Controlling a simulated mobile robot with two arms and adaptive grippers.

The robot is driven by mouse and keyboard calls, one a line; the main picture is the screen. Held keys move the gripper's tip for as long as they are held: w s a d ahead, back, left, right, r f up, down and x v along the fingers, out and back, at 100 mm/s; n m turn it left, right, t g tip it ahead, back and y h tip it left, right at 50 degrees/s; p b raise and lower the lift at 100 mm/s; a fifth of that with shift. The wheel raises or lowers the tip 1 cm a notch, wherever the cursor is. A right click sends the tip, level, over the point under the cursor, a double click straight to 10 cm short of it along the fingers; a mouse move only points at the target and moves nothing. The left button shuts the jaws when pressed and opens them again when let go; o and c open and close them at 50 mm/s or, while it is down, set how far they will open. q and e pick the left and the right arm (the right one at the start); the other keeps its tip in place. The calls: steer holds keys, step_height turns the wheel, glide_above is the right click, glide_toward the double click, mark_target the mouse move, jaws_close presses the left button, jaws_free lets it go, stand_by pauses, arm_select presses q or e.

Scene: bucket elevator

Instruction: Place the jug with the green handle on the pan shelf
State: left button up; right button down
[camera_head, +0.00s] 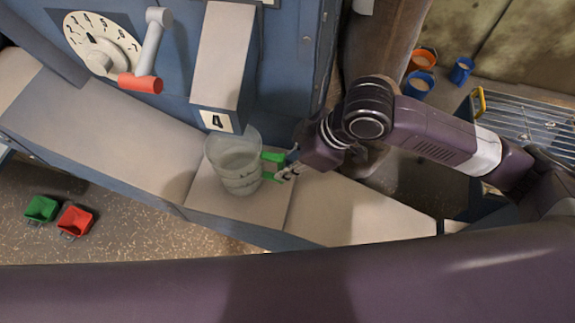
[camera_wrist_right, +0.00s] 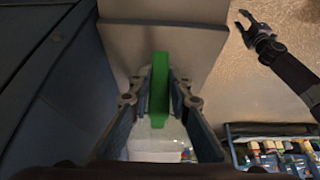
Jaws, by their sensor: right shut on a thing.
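The clear jug (camera_head: 235,170) stands upright under the spout marked 4, over a pale square shelf section (camera_head: 268,208) that looks like the pan shelf. I cannot tell for sure whether its base touches the surface. Its green handle (camera_head: 271,157) points right, toward my right gripper (camera_head: 287,171). My right gripper is shut on this handle. In the right wrist view the green handle (camera_wrist_right: 158,85) is between the two fingers, with the clear jug body (camera_wrist_right: 158,138) below it. My left gripper (camera_wrist_right: 244,22) shows at the upper right there, open and empty.
The number 4 spout (camera_head: 225,55) hangs close above the jug. A dial (camera_head: 100,45) and a red-ended crank (camera_head: 140,82) are at upper left. The ledge left of the jug is clear.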

steer(key=shift+s+d, duration=0.1)
steer(key=c, duration=1.8)
jaws_free()
arm_select(q)
steer(key=shift+s+d, duration=0.2)
steer(key=shift+s, duration=0.1)
arm_select(e)
steer(key=shift+f, duration=0.1)
arm_select(q)
steer(key=shift+w+a+f, duration=0.1)
steer(key=shift+w+f, duration=0.05)
arm_select(e)
steer(key=v, duration=1.2)
steer(key=shift+r, duration=0.25)
